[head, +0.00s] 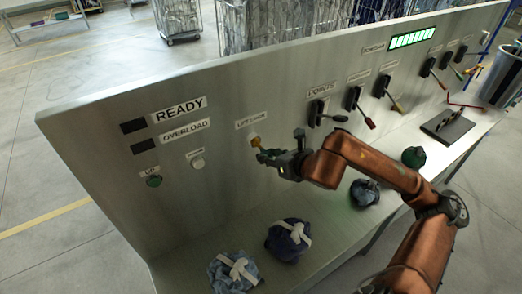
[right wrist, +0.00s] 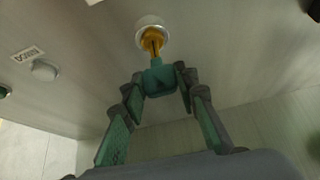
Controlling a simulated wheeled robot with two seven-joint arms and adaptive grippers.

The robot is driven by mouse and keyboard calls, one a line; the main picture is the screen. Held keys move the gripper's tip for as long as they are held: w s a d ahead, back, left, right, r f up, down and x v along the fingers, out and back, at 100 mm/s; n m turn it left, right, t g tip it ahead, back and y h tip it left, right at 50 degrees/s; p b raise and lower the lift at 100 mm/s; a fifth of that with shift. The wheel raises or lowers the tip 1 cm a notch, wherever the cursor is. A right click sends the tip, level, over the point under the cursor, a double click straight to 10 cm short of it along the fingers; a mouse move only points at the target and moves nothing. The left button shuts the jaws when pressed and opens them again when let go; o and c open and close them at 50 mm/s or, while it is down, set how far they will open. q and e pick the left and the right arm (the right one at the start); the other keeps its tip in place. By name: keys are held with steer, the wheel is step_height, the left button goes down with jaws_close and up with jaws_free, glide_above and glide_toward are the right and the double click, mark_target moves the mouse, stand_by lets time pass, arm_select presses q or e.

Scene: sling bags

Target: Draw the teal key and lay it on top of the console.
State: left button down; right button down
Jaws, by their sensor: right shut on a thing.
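The teal key (right wrist: 158,80) is between the fingers of my right gripper (right wrist: 160,88), which is shut on its teal head. Its brass-yellow part (right wrist: 152,41) runs up to a round pale lock (right wrist: 149,22) in the panel face; I cannot tell how deep it sits. In the head view the yellow part (head: 255,142) shows below the "LIFT" label, with my right gripper (head: 264,156) at it. The teal head is hard to make out there. The grey metal console (head: 95,135) has a long, thin top edge. My left gripper is out of view.
Levers (head: 318,113) stick out of the panel to the right of the lock. A white button (head: 197,162) and a green button (head: 153,181) are to its left. A blue bag (head: 233,271), a navy bag (head: 288,239) and other bundles lie on the ledge below.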

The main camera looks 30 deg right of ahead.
steer(key=shift+s+d+b, duration=0.15)
steer(key=shift+s+b, duration=0.9)
steer(key=shift+s, duration=0.9)
steer(key=s+b, duration=0.2)
steer(key=s, duration=0.2)
steer(key=shift+d+b, duration=0.15)
steer(key=shift+b, duration=0.2)
steer(key=a+f+n+y+b, duration=0.1)
steer(key=a+f, duration=0.2)
steer(key=f, duration=0.5)
steer(key=w+a+f+n+g+y+b, duration=0.1)
steer(key=a+f, duration=0.3)
steer(key=f, duration=0.5)
steer(key=a+f+n+y+b, duration=0.2)
steer(key=a+f, duration=0.2)
steer(key=f, duration=0.4)
steer(key=shift+w+a+f+n+y, duration=0.25)
steer(key=shift+w+f+n+y, duration=0.05)
steer(key=shift+w+f, duration=0.1)
